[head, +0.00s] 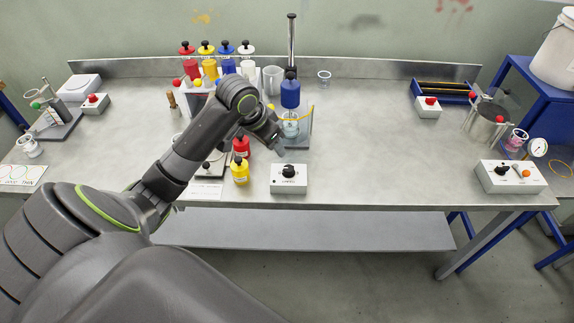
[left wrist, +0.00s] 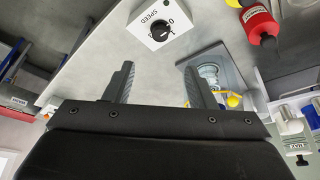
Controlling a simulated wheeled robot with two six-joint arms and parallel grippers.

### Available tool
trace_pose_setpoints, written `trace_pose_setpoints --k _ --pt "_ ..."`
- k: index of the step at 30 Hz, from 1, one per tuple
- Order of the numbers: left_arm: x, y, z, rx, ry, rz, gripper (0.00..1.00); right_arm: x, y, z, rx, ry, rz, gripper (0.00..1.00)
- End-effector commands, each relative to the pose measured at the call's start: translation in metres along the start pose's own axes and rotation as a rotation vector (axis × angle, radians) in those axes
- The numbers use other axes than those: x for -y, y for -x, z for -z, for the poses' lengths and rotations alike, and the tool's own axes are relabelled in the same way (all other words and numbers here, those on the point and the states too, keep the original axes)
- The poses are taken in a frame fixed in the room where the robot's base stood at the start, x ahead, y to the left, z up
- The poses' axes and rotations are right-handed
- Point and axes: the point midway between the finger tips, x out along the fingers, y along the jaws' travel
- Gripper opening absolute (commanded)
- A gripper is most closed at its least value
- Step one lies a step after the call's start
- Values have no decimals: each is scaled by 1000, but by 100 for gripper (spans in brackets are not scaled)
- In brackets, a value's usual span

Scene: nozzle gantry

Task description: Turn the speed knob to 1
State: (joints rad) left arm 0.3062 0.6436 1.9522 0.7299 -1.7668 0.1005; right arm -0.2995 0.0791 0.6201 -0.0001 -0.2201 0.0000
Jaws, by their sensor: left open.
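The speed box (head: 289,187) is a small white box near the front edge of the bench, with a black round knob (head: 288,171) on top. In the left wrist view the box (left wrist: 146,14) shows the word SPEED and a 0 beside the black knob (left wrist: 160,31). The knob's exact setting is too small to tell. My left gripper (head: 279,147) is above and just behind the knob in the head view, apart from it. In the left wrist view its two fingers (left wrist: 158,68) are spread with nothing between them, and the knob lies beyond their tips. My right gripper is out of view.
A blue-topped stirrer (head: 290,93) on a post stands over a beaker (head: 290,125) behind the box. Red and yellow bottles (head: 240,170) stand close to its left. Another white control box (head: 511,177) is at far right. The bench between them is clear.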

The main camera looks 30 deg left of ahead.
Motion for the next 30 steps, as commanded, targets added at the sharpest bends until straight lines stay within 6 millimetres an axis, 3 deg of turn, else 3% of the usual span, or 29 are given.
trace_pose_setpoints --k 9,18,24,30 --pt "-1 -70 -1 4 3 -3 50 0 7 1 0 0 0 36" --pt "-1 -123 -1 3 1 -1 50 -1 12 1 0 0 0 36" --pt "0 -143 0 2 1 0 50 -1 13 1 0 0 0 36" --pt "0 -150 -1 0 -1 2 50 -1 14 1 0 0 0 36"
